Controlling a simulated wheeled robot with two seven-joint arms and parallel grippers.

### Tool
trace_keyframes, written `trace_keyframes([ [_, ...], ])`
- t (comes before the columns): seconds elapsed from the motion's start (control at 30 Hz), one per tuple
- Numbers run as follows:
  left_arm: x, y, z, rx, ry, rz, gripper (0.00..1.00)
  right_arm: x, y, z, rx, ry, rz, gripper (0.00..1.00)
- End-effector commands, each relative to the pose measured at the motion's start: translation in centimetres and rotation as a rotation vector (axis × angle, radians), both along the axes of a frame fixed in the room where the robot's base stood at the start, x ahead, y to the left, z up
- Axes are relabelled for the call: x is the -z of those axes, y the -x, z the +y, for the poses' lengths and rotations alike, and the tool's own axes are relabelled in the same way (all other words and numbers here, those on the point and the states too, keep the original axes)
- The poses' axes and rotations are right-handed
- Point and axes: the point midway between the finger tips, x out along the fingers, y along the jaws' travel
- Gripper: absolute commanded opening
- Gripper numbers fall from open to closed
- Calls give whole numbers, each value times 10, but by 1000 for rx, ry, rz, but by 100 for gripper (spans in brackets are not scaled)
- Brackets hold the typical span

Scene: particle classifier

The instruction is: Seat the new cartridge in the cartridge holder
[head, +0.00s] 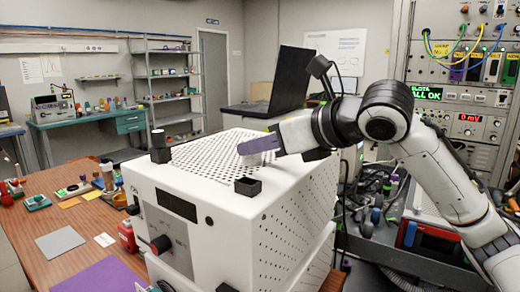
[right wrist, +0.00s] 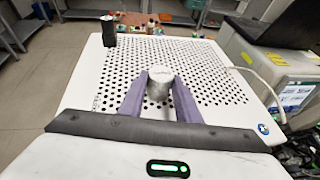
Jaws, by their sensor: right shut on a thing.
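My right gripper (head: 246,150) reaches in from the right above the white perforated box. In the right wrist view its two purple fingers (right wrist: 160,92) are shut on a pale cylindrical cartridge (right wrist: 160,76), with its round light end showing. A second black fixture (head: 160,154) with an upright cylinder stands at the box's left edge, also in the right wrist view (right wrist: 109,30). My left gripper is not in view.
The white box (head: 215,225) has a perforated top and a front knob. A laptop (head: 285,85) stands behind it. A wooden table (head: 40,215) with small parts lies left. An instrument rack (head: 460,100) stands right, near my arm.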

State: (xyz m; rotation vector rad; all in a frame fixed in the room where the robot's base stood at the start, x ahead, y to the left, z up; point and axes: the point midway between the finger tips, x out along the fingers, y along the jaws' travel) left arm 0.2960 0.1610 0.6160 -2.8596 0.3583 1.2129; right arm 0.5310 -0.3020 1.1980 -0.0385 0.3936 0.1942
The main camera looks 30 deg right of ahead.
Motion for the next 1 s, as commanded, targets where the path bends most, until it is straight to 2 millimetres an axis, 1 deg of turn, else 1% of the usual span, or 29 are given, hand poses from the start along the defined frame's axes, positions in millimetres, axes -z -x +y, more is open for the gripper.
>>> trace_keyframes([
  [0.1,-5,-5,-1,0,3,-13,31,-2,0,0,1,0,-3,8],
  [0.3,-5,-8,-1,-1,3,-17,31,2,0,0,1,0,-1,8],
  [0.33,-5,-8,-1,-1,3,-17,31,1,0,0,1,0,-2,35],
  [0.4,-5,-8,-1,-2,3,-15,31,1,0,0,1,0,-2,47],
  [0.43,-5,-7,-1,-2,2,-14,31,1,0,0,1,0,-2,49],
  [0.67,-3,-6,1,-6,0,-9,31,1,0,0,0,0,-2,49],
  [0.77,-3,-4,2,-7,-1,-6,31,-3,0,0,-1,-1,-3,49],
  [0.87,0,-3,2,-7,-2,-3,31,-6,9,-3,2,1,-5,49],
  [1.0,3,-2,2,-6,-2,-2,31,-16,34,-8,4,4,-5,49],
])
